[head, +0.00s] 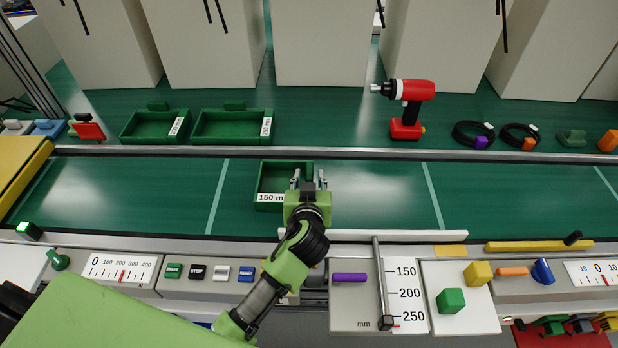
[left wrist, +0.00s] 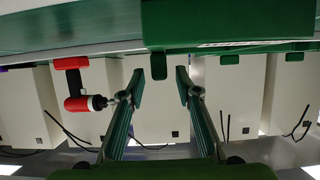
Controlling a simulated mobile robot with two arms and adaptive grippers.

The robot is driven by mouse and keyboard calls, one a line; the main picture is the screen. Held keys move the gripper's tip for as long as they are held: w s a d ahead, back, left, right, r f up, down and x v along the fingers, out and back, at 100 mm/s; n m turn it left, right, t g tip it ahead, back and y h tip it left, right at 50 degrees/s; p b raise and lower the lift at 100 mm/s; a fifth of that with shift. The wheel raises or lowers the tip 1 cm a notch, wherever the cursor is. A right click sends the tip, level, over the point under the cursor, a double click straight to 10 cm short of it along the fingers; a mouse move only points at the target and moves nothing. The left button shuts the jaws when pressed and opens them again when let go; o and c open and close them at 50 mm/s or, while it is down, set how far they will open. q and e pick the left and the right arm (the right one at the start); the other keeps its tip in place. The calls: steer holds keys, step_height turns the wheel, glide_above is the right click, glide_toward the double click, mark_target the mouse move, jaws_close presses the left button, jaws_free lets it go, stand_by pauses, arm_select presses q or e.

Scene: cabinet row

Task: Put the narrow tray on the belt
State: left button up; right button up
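A narrow green tray (head: 262,178) with a "150 mm" label stands on the green belt (head: 375,195), near its middle. My left gripper (head: 308,180) is at the tray's right part and hides some of it. In the left wrist view the tray (left wrist: 225,22) is at the top, with its small tab (left wrist: 158,66) between my left fingertips (left wrist: 160,85). The fingers are apart, with a visible gap on each side of the tab. My right gripper is not in view.
A wider "250 mm" tray (head: 205,128) and a red drill (head: 407,105) are on the back shelf. A white bar (head: 385,237) lies along the belt's front edge. The front panel carries buttons, scales and coloured blocks (head: 451,301). The belt is clear on both sides.

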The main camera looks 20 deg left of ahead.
arm_select(q)
steer(key=shift+s+r, duration=0.1)
steer(key=b+v, duration=0.1)
steer(key=v, duration=1)
steer(key=shift+s+r, duration=0.15)
steer(key=shift+s, duration=0.2)
steer(key=shift+d, duration=0.1)
